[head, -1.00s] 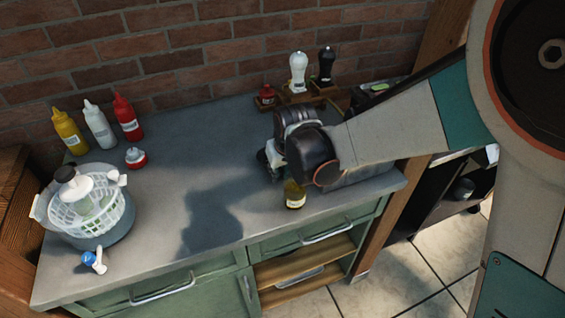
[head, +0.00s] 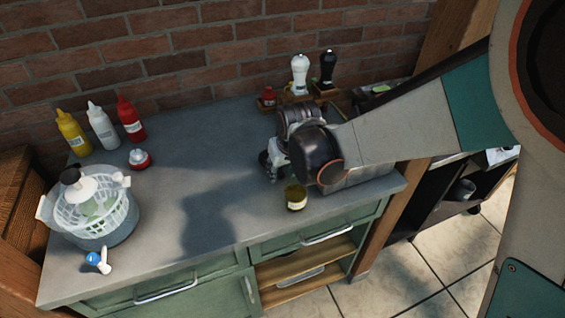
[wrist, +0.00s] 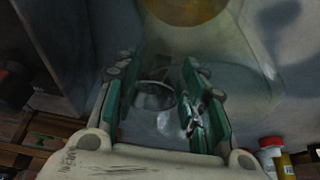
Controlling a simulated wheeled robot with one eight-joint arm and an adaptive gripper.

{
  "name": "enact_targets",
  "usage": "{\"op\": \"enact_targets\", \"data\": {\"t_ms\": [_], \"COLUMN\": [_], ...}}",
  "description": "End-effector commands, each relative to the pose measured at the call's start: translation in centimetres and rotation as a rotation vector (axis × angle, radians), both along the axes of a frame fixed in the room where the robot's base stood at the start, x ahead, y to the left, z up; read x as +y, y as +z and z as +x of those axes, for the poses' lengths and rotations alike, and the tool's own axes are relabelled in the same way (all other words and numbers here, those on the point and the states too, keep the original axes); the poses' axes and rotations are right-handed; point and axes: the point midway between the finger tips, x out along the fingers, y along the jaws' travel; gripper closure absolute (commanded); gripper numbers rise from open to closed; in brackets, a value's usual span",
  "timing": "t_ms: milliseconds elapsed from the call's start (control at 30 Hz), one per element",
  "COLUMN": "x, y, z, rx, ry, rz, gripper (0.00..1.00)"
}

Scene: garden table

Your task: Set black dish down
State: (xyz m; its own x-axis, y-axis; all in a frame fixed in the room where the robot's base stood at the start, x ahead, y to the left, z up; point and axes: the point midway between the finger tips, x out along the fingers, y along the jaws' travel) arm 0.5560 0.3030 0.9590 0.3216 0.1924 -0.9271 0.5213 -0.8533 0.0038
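In the wrist view the green-padded fingers of my gripper (wrist: 163,98) stand apart. Whether the dish touches the counter is unclear.
An olive-yellow jar (head: 295,198) stands close in front of my gripper. A red jar (head: 268,97) and a wooden rack (head: 298,97) with white and black bottles are behind. Condiment bottles (head: 101,126) and a salad spinner (head: 98,215) stand left. The counter's middle is clear.

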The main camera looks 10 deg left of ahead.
Motion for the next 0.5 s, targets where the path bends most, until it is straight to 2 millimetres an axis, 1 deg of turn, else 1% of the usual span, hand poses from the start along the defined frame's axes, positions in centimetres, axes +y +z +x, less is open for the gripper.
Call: {"op": "enact_targets", "data": {"t_ms": [33,200,400,500], "x": [-0.2,-0.8,-1.4,-1.6], "y": [1.5,4.4,7.4,8.4], "z": [-0.4,-1.4,-2.5,-2.9], "rx": [0.0,0.0,0.0,0.0], "ry": [0.0,0.0,0.001,0.001], "rz": [0.0,0.0,0.0,0.0], "gripper": [0.62,0.62,0.62,0.62]}}
